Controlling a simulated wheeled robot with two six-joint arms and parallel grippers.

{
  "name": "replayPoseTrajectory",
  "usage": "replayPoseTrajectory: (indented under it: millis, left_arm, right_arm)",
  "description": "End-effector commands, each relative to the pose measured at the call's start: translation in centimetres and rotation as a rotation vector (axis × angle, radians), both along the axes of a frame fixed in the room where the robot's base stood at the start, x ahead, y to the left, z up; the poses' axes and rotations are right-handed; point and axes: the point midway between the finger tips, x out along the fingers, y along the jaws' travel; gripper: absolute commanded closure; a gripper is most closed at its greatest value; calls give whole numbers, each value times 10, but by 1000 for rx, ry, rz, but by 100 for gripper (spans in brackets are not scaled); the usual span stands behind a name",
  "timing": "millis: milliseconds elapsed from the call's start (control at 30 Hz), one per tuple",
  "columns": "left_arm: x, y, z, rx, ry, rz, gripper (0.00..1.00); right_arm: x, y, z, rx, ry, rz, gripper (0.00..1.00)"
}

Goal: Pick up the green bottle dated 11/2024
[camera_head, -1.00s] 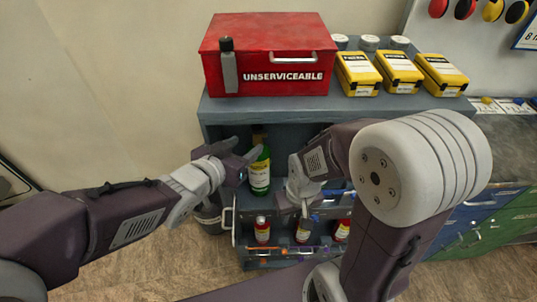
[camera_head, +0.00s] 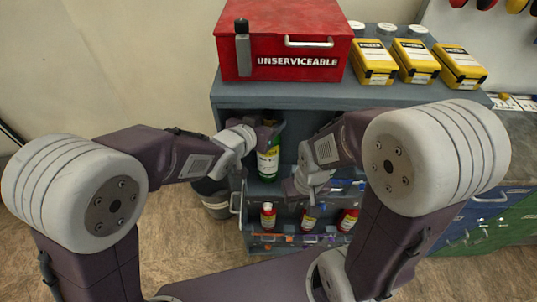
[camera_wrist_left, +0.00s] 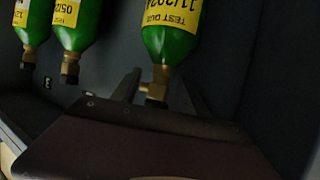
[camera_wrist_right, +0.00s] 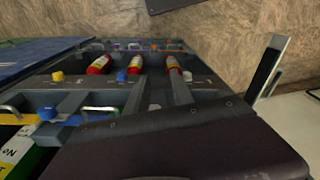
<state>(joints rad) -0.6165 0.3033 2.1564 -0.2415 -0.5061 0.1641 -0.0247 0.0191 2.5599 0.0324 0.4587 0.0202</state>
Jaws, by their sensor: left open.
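The green bottle with a yellow label reading "11/2024" (camera_wrist_left: 172,42) shows upside down in the left wrist view, its brass valve (camera_wrist_left: 158,86) between the fingers. My left gripper (camera_wrist_left: 160,88) is open around the valve; contact cannot be told. In the head view a green bottle (camera_head: 268,163) stands in the cabinet's open bay, its top hidden by my left gripper (camera_head: 268,130). Two other green bottles, one reading "05/2..." (camera_wrist_left: 78,25) and one partly cut off (camera_wrist_left: 31,25), stand beside it. My right gripper (camera_head: 303,190) is low before the cabinet, apparently open and empty.
The grey cabinet (camera_head: 290,95) carries a red "UNSERVICEABLE" box (camera_head: 290,40) and several yellow cases (camera_head: 373,62). Below the bay, a drawer holds small red bottles (camera_head: 267,215). A bin (camera_head: 215,204) stands at the cabinet's left. The bay's walls are close around my left gripper.

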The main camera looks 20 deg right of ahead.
Motion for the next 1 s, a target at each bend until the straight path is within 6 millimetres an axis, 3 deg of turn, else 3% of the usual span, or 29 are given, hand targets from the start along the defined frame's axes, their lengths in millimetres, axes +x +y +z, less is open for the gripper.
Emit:
replayPoseTrajectory:
  millis: [67, 267, 1000]
  left_arm:
    - [0, 0, 0, 0, 0, 0, 48]
    - [0, 0, 0, 0, 0, 0, 100]
    - [-1, 0, 0, 1, 1, 0, 100]
  right_arm:
    - [0, 0, 0, 0, 0, 0, 72]
    - [0, 0, 0, 0, 0, 0, 72]
    - [0, 0, 0, 0, 0, 0, 72]
